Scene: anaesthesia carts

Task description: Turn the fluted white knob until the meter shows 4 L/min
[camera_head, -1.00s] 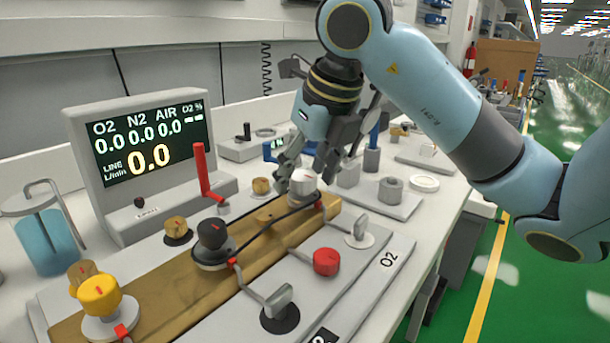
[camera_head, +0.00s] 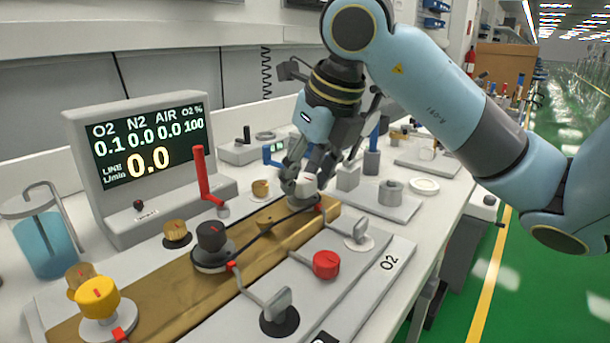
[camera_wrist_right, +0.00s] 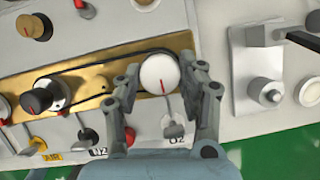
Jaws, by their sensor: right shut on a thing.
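The white knob (camera_head: 306,185) stands at the far right end of the brass block (camera_head: 268,222), and a red mark shows on its top. My right gripper (camera_head: 304,180) comes down over it and is shut on it. In the right wrist view the white knob (camera_wrist_right: 159,73) sits between the two fingers of my right gripper (camera_wrist_right: 160,80). The flutes on its side are hard to make out. The meter (camera_head: 150,140) reads O2 0.1, N2 0.0, AIR 0.0, O2 % 100, and LINE 0.0 L/min. My left gripper is not in view.
A black knob (camera_head: 211,237) and a yellow knob (camera_head: 97,297) stand along the same block. A red knob (camera_head: 326,264), silver toggles and a red upright lever (camera_head: 205,175) are nearby. A jar of blue liquid (camera_head: 45,243) stands at left.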

